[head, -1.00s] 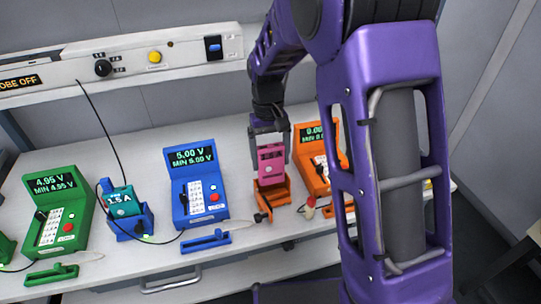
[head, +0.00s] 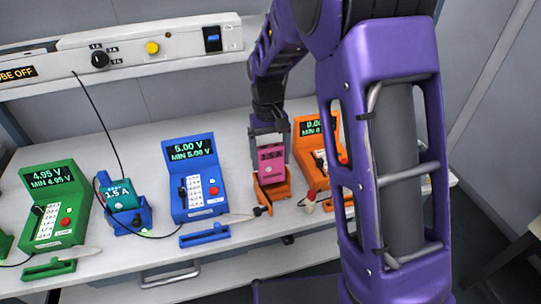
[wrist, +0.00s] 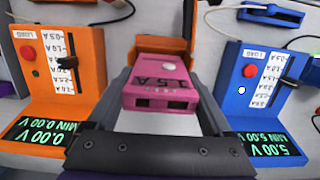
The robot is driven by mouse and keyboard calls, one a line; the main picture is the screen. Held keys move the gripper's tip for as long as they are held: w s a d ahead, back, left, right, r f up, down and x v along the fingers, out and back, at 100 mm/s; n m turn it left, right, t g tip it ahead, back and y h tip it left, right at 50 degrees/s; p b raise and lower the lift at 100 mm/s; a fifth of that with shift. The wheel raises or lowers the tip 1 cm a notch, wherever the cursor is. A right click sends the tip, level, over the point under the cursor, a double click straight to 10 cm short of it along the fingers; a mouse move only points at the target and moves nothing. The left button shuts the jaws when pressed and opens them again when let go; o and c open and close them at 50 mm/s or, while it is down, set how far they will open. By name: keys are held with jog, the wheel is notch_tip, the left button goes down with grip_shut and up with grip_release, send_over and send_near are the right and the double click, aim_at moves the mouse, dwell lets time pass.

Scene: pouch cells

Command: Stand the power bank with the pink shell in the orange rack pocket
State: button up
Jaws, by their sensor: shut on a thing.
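The power bank with the pink shell (head: 271,160) is upright between the fingers of my gripper (head: 268,150), which is shut on it. In the wrist view the pink power bank (wrist: 160,84) shows its two ports and a white button, with my gripper's fingers (wrist: 160,100) on either side. The orange rack pocket (head: 272,194) is directly below and around the power bank's lower end. In the wrist view the orange pocket (wrist: 164,47) shows behind it. Whether the power bank touches the pocket floor is hidden.
An orange load tester (head: 309,165) stands right of the pocket, partly behind my arm. A blue tester (head: 193,180) stands to the left, with a teal power bank (head: 118,192) in a blue rack and a green tester (head: 54,205) further left. Cables and probes lie along the front.

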jog(key=shift+s+f+b, duration=0.15)
jog(key=shift+f+b, duration=0.3)
jog(key=shift+f, duration=0.4)
jog(key=o, duration=1.2)
jog(key=shift+c, duration=0.2)
notch_tip(320, 180, up, 17)
jog(key=w+p, duration=0.2)
jog(key=shift+w+a+r+p, duration=0.15)
jog(key=shift+w+a+p, duration=0.1)
jog(key=shift+p, duration=0.15)
